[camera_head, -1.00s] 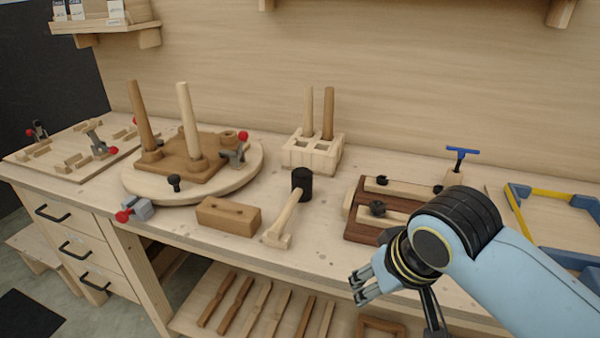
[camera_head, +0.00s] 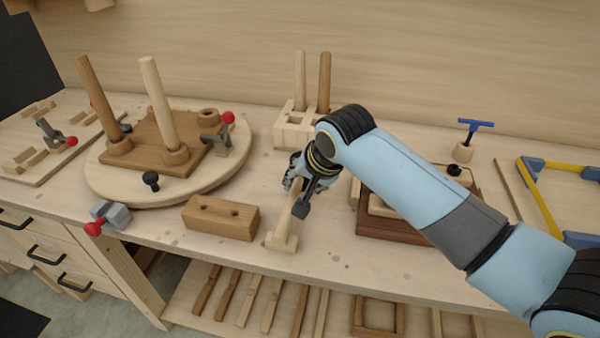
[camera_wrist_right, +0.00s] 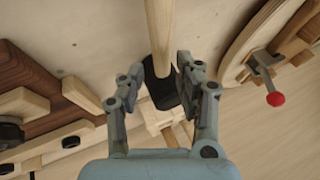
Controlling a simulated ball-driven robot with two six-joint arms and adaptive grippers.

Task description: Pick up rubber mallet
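The rubber mallet has a pale wooden handle (camera_head: 283,226) that lies on the bench in the head view, with its wider end towards the front edge. Its black head is hidden behind my right gripper (camera_head: 293,183) there. In the right wrist view the black mallet head (camera_wrist_right: 161,88) and the handle (camera_wrist_right: 159,30) lie between the two fingers of my right gripper (camera_wrist_right: 158,84). The fingers are spread, with a gap beside the head, so the gripper is open around it. My left gripper is not in view.
A brown block with holes (camera_head: 221,218) lies just left of the handle. A round board (camera_head: 97,165) with pegs and a clamp stands further left. A slotted wooden holder (camera_head: 287,130) with two dowels stands behind. A dark wooden fixture (camera_head: 388,229) lies right, under my arm.

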